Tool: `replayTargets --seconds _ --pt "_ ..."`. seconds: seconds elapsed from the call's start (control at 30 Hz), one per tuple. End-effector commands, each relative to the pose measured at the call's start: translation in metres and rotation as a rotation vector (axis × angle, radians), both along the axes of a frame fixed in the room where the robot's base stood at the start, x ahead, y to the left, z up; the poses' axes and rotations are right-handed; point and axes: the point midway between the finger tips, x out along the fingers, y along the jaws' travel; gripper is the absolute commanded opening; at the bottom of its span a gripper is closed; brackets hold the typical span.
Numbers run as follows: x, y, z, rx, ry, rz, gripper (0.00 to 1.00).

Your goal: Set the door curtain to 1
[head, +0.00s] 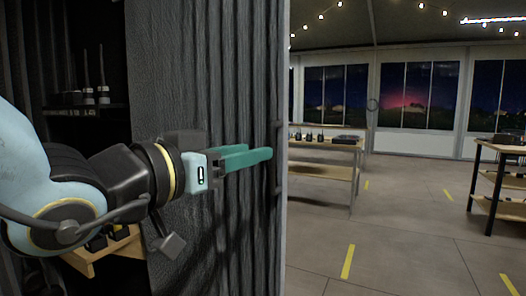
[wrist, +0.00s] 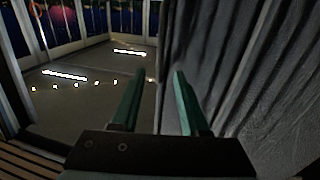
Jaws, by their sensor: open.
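The door curtain (head: 225,80) is a dark grey pleated sheet that hangs on the left half of the head view. A thin vertical bar with a handle-like piece (head: 276,150) runs along its right edge. My gripper (head: 270,155) has green fingers and is level with that edge bar, in front of the curtain. In the wrist view my gripper (wrist: 158,80) is open, with a gap between its fingers and nothing seen held. The curtain (wrist: 240,60) fills the right side there, close to the right finger. I cannot tell whether the fingers touch it.
Right of the curtain the doorway is open onto a tiled floor (head: 400,215) with yellow marks. A table (head: 335,145) with small dark items stands beyond it. Another table (head: 490,150) is at the far right. Left of the curtain is a dark shelf (head: 85,107) with radio-like devices.

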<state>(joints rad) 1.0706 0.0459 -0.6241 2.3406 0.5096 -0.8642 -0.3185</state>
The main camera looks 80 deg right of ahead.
Motion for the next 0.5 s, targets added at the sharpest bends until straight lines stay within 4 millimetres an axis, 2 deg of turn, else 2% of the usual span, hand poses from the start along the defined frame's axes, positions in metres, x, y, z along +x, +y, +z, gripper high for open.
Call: replayTargets --seconds 0.2,0.5 --pt "0.016 0.028 0.000 0.000 -0.002 0.001 0.45" --pt "0.020 0.037 -0.001 0.001 0.000 0.000 0.45"
